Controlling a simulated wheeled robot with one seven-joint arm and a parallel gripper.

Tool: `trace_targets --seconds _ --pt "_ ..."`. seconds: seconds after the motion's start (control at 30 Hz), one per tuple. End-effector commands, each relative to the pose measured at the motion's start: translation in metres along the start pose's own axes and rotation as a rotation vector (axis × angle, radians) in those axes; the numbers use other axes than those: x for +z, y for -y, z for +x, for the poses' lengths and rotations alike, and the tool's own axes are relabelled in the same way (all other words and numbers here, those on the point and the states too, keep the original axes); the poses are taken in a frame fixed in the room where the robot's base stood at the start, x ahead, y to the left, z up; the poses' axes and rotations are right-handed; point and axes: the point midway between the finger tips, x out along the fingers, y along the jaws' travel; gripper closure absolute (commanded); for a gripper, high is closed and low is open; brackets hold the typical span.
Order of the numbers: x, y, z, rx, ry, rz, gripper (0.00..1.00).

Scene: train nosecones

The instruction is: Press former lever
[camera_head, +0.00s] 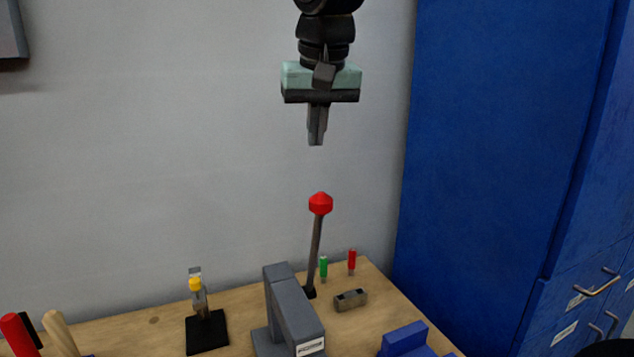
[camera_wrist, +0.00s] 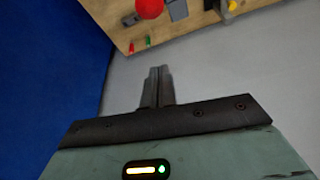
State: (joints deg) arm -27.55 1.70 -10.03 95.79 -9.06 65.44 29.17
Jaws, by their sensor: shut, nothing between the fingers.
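The former lever (camera_head: 315,255) is a thin grey rod with a red faceted knob (camera_head: 320,203) on top. It stands nearly upright at the back of the wooden bench, behind a grey angled block (camera_head: 291,312). My gripper (camera_head: 316,143) points down above the knob, with a clear gap between them. Its fingers are shut together and hold nothing. In the wrist view the shut fingers (camera_wrist: 160,70) show in the middle, and the red knob (camera_wrist: 149,8) is at the top edge, apart from them. The lever's rod is mostly hidden in the wrist view.
The wooden bench (camera_head: 240,318) holds green (camera_head: 323,268) and red (camera_head: 352,262) handled tools, a small metal block (camera_head: 350,299), a yellow-topped device (camera_head: 196,285) on a black base and a blue block (camera_head: 404,338). A tall blue cabinet (camera_head: 490,150) stands right. The space around my gripper is free.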

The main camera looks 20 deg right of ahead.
Motion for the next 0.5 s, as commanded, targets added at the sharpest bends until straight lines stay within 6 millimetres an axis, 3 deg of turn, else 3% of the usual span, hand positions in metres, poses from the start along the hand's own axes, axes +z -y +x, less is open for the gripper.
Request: trace_targets --seconds 0.17,0.5 --pt "0.001 0.0 0.022 0.002 0.005 -0.001 1.0" --pt "0.0 0.0 0.091 0.003 0.006 -0.002 1.0"
